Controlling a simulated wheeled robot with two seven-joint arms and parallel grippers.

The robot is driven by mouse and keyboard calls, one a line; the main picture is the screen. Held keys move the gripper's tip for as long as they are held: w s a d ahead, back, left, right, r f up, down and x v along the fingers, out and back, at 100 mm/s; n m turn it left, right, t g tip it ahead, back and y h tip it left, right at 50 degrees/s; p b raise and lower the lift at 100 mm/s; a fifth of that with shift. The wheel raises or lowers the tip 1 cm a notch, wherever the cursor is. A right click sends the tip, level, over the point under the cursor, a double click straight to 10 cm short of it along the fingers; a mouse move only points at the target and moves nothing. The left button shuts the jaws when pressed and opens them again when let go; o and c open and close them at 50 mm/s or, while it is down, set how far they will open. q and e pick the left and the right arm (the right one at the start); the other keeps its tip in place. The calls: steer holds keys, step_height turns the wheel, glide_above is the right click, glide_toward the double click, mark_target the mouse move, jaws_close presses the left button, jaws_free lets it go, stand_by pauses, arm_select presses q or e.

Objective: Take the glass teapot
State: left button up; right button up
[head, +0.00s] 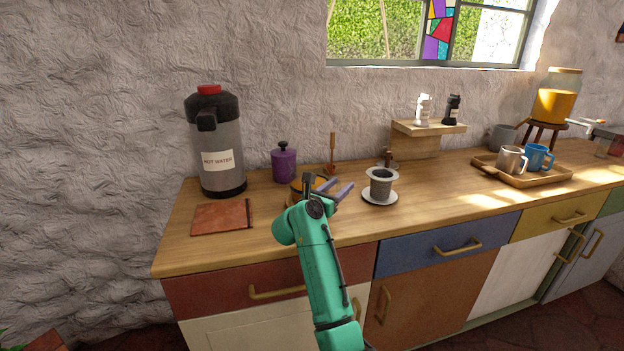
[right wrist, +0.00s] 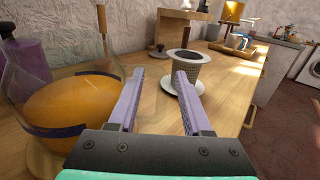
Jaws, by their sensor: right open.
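The glass teapot (right wrist: 65,108) holds orange liquid and has a dark band around it. It fills the left side of the right wrist view; in the head view my arm hides much of it, and its orange side (head: 296,188) shows just behind my wrist. My right gripper (head: 345,186) is open, with its purple fingers pointing forward just right of the teapot's body. In the right wrist view the gripper (right wrist: 160,76) holds nothing firmly. My left gripper is not in view.
A grey strainer (head: 381,181) on a white saucer (head: 380,198) stands just beyond the fingertips. A purple jar (head: 284,164), hot-water flask (head: 222,150) and brown mat (head: 222,217) are to the left. A tray (head: 545,177) with mugs is to the right.

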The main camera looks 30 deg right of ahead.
steer(key=shift+w+d+f, duration=0.4)
steer(key=shift+d+f, duration=0.05)
steer(key=shift+d, duration=0.1)
steer(key=shift+s+a+r, duration=0.25)
steer(key=shift+s+r, duration=0.1)
steer(key=c, duration=0.4)
steer(key=shift+s+a+r, duration=0.2)
steer(key=shift+a, duration=0.05)
jaws_close()
steer(key=shift+w+d+f, duration=0.1)
steer(key=shift+d+f, duration=0.05)
steer(key=shift+f, duration=0.05)
steer(key=shift+f, duration=0.15)
